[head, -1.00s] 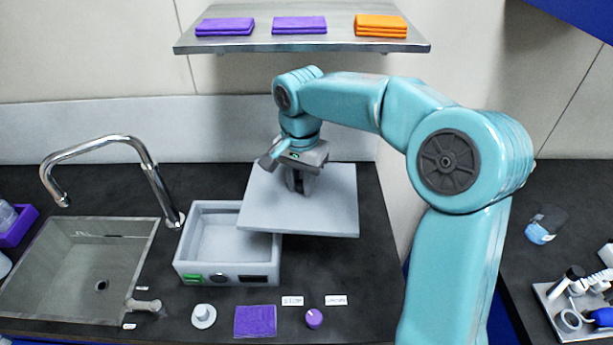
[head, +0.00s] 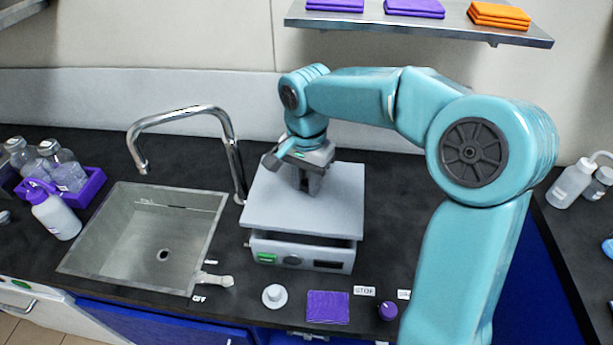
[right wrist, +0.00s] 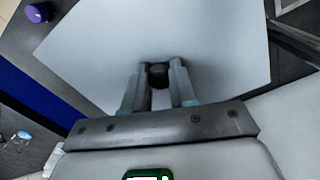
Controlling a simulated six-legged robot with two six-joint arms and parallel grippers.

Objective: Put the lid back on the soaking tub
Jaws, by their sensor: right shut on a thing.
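The soaking tub (head: 300,251) is a grey box with a green display on its front, on the dark counter right of the sink. Its lid (head: 335,212), a flat grey plate, is over the tub and hides its opening. The lid looks slightly tilted, with a dark gap above the tub's front wall, so I cannot tell if it rests on the rim. My right gripper (head: 311,186) is shut on the lid's dark knob (right wrist: 158,72), seen between the fingers in the right wrist view, where the lid (right wrist: 210,40) fills most of the picture. My left gripper is not in view.
A sink (head: 150,240) with a curved faucet (head: 235,150) is close on the left. In front of the tub are a small white knob (head: 274,295), a purple cloth (head: 328,307) and a purple knob (head: 388,311). A shelf (head: 420,25) with folded cloths hangs above.

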